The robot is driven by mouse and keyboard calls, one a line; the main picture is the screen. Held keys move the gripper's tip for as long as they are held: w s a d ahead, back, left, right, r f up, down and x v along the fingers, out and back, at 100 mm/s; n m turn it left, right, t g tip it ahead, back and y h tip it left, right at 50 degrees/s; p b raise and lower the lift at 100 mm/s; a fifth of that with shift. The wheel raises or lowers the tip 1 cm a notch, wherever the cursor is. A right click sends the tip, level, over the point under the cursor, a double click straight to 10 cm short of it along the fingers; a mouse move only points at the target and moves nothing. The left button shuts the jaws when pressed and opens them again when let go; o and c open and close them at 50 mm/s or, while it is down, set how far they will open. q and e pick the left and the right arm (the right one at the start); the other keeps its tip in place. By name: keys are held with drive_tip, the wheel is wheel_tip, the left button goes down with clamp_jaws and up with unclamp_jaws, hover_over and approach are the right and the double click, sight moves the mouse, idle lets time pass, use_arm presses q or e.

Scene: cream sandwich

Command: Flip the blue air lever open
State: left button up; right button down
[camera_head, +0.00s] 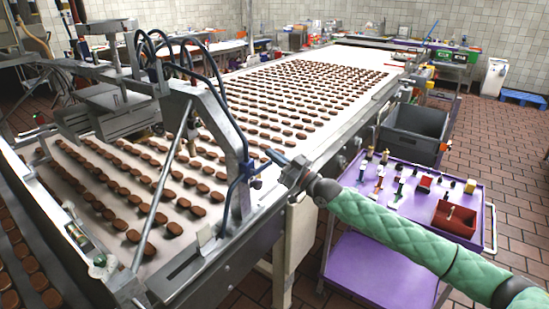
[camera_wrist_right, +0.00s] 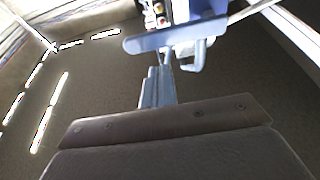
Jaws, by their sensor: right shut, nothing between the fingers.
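The blue air lever (camera_head: 247,169) sits on the side of the grey metal upright at the near edge of the conveyor, with dark hoses running down to it. My right gripper (camera_head: 272,155) reaches in from the right, just right of the lever, its closed fingers pointing at the upright. In the right wrist view my shut fingers (camera_wrist_right: 160,82) point up the picture, with a blue-grey bar (camera_wrist_right: 150,42) across just beyond their tips. Whether the fingers touch it I cannot tell. My left gripper is not in view.
The conveyor (camera_head: 330,70) carries many brown biscuits on a pale belt. A purple cart (camera_head: 365,265) with small parts and a red box (camera_head: 454,220) stands below my right arm. A grey bin (camera_head: 412,130) is behind it. The metal upright (camera_head: 215,125) and hoses crowd the lever's left.

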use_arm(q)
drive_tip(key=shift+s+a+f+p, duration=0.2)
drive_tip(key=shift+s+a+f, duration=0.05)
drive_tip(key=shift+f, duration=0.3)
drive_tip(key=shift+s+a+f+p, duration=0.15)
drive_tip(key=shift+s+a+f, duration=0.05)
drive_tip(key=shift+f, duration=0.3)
use_arm(e)
drive_tip(key=shift+f, duration=1.1)
drive_tip(key=shift+f+m, duration=0.15)
drive_tip(key=shift+m, duration=0.25)
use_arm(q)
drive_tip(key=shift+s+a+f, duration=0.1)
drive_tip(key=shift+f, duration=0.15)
use_arm(e)
drive_tip(key=shift+d+m+t, duration=0.1)
drive_tip(key=shift+m+t, duration=0.2)
